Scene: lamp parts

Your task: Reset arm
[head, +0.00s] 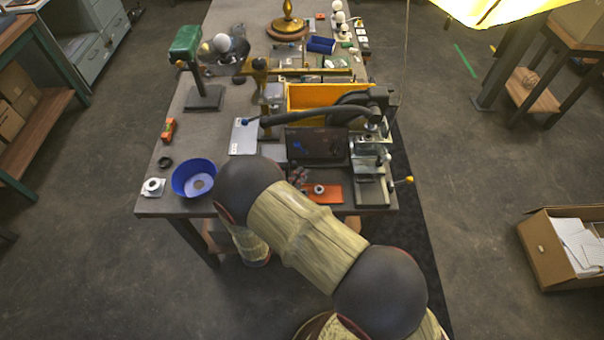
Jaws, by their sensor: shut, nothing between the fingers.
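My arm (305,229) reaches in from the bottom right of the head view, over the near edge of the workbench (222,104). It bends at a dark round joint (251,186) above the bench's front edge, and a further link (247,243) drops down behind it, in front of the bench. I cannot make out my gripper; the arm's own links seem to hide it. No held object shows.
A blue bowl (186,186), a white ring part (153,186) and an orange box (168,129) sit at the bench's left front. A cardboard box (548,252) is on the floor.

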